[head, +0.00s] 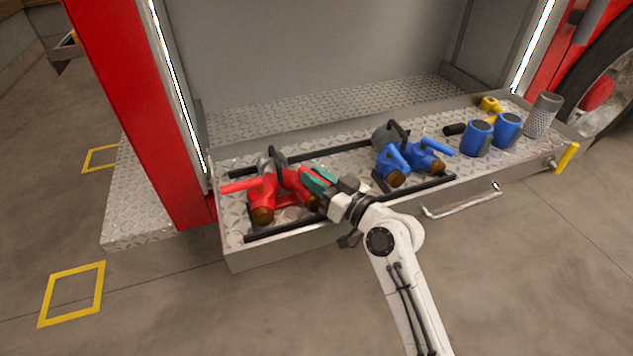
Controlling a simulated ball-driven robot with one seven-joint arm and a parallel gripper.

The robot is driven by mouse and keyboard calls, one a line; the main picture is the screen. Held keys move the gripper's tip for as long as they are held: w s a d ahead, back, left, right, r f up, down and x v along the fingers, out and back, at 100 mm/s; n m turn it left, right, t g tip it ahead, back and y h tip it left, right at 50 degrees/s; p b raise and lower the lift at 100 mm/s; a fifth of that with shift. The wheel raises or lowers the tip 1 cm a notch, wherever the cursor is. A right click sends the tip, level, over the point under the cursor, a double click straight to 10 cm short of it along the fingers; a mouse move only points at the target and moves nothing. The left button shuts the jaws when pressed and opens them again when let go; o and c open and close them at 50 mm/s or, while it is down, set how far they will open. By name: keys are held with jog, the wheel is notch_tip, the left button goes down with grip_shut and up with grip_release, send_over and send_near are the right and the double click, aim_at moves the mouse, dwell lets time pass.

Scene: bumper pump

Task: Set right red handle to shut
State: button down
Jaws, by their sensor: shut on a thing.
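The red valve fitting (266,194) sits at the left end of the metal tray, with two brown-ended outlets facing the front. Its left red handle (238,185) points out to the left. The right red handle (318,173) shows only in part, at my gripper's teal fingers. My gripper (317,181) reaches in from the right and is shut on the right red handle. The gripper and its fingers hide most of that handle and part of the right outlet.
A blue valve fitting (400,162) with two blue handles stands right of my gripper. Two blue cylinders (476,138), a grey mesh cylinder (543,115) and a yellow part (489,104) stand farther right. The tray (237,232) has a raised front edge and a handle bar (462,205).

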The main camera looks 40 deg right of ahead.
jog(key=c, duration=1)
grip_release()
jog(key=shift+c, duration=0.2)
jog(key=s+d, duration=0.1)
jog(key=s, duration=0.9)
jog(key=shift+s+d, duration=0.2)
jog(key=shift+s, duration=0.2)
jog(key=shift+c, duration=0.2)
